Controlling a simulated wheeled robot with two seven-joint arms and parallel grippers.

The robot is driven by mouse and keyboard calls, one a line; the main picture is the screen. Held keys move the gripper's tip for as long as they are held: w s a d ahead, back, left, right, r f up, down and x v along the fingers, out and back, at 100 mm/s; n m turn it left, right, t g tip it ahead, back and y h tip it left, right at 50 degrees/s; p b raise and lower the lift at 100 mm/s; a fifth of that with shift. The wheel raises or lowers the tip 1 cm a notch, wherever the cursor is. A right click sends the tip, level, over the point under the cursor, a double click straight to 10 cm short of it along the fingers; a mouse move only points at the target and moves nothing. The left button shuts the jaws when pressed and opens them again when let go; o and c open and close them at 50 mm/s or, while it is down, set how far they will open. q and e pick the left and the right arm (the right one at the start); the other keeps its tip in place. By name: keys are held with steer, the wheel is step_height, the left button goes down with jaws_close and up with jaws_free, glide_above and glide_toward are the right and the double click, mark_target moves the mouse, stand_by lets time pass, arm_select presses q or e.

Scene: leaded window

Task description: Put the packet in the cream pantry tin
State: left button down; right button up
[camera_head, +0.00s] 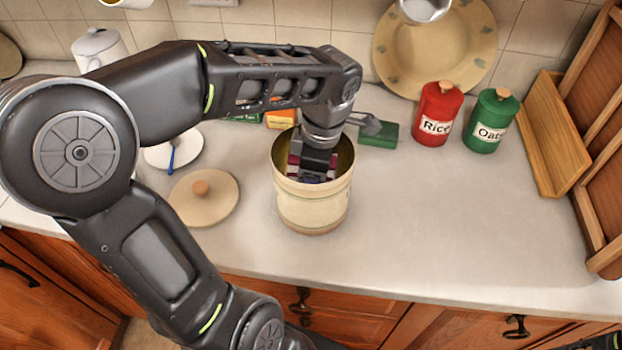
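The cream pantry tin (312,208) stands open and upright on the counter in the head view. Its round cream lid (204,198) with a wooden knob lies on the counter just left of it. My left gripper (313,168) points straight down into the tin's mouth. Its fingertips are largely hidden by the tin and the gripper body, so I cannot see how far apart they are. Small dark red patches show beside it inside the tin; I cannot tell whether they belong to a packet. My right gripper is not seen; only a dark sliver shows at the bottom right corner.
Behind the tin are an orange box (281,119) and a green box (378,134). A red Rice canister (437,114) and a green Oats canister (490,121) stand right, near a wooden rack (552,130). A white saucer (185,153) lies left. The front right counter is clear.

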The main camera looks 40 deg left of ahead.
arm_select(q)
steer(key=shift+f, duration=0.1)
steer(key=shift+c, duration=2.4)
jaws_free()
steer(key=shift+r, duration=0.2)
steer(key=r, duration=0.7)
steer(key=shift+w+d, duration=0.25)
steer(key=shift+d, duration=0.15)
step_height(320, 180, up, 4)
steer(key=p, duration=0.3)
steer(key=shift+d+f+p, duration=0.15)
steer(key=shift+f+p, duration=0.05)
steer(key=shift+p, duration=0.15)
steer(key=shift+w+d+r+p, duration=0.1)
steer(key=shift+r+p, duration=0.55)
